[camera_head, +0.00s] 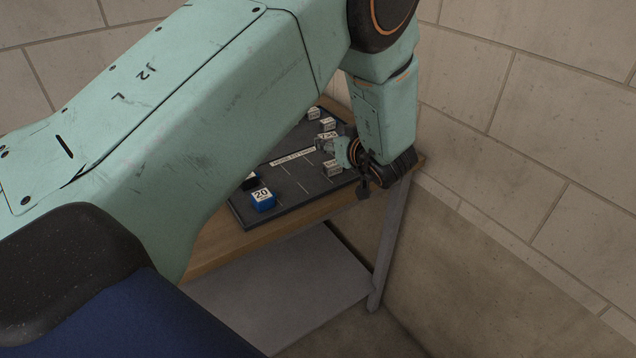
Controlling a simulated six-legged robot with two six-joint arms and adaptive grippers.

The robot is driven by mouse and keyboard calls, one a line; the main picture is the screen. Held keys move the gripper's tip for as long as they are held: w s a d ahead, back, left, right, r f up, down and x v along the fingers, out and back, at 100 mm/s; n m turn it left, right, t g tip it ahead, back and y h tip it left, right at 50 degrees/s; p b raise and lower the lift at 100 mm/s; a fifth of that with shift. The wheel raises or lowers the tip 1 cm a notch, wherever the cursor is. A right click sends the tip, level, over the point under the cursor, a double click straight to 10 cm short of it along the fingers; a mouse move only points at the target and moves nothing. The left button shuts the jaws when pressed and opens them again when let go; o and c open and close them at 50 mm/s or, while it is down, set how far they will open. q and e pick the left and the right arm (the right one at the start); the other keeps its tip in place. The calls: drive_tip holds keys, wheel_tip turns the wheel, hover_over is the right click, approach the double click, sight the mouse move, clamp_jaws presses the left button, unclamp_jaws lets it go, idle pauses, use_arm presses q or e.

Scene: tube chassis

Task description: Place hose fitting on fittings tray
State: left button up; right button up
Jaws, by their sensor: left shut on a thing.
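The fittings tray (240,212) is a dark, flat board with thin lines and a white label strip, lying on the wooden bench. My left arm crosses the head view from the left and bends down at the bench's right end. My left gripper (328,146) is small and partly hidden by its wrist, over the right part of the tray. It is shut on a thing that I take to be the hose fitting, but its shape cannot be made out. Whether it touches the tray cannot be told. My right gripper is not in view.
A blue block marked 20 (263,200) sits at the tray's near left, with another dark blue one behind it. Several pale grey labelled blocks stand along the right side, one (333,168) close to my gripper. The wooden bench (238,246) has a grey lower shelf (285,290). Block walls stand behind.

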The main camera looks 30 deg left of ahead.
sight(324, 189)
use_arm(q)
drive_tip(key=shift+s+a+n+g+y, duration=0.2)
drive_tip(key=shift+s+a+n+g, duration=0.2)
drive_tip(key=shift+s, duration=0.2)
drive_tip(key=shift+s+a+n+g+y, duration=0.2)
drive_tip(key=shift+s+a+n+g, duration=0.15)
drive_tip(key=shift+s+g, duration=0.2)
drive_tip(key=shift+f, duration=0.1)
wheel_tip(324, 189, down, 9)
drive_tip(key=shift+r, duration=0.15)
drive_tip(key=shift+f, duration=0.4)
drive_tip(key=shift+f+b, duration=0.25)
drive_tip(key=shift+b, duration=0.15)
drive_tip(key=o, duration=1.2)
drive_tip(key=shift+f, duration=0.1)
drive_tip(key=shift+c, duration=0.2)
